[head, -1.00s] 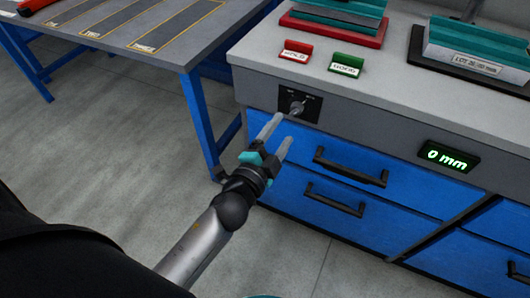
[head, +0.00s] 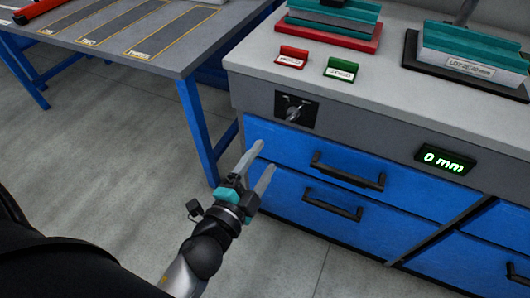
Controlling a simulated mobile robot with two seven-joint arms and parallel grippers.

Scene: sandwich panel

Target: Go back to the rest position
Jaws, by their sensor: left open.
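My left gripper (head: 257,168) is in the lower middle of the head view, with its two grey fingers spread and nothing between them. It is in front of the blue drawers (head: 335,168), below and to the left of the rotary switch (head: 294,111) on the bench's front panel. The fingertips appear apart from the switch. My right gripper is not in view.
The workbench (head: 385,105) carries a red sign (head: 291,57), a green sign (head: 341,69), a red-based teal fixture (head: 335,20) and a labelled block (head: 470,67). A display (head: 446,160) reads 0 mm. A side table (head: 188,50) stands left. Floor (head: 110,150) between is clear.

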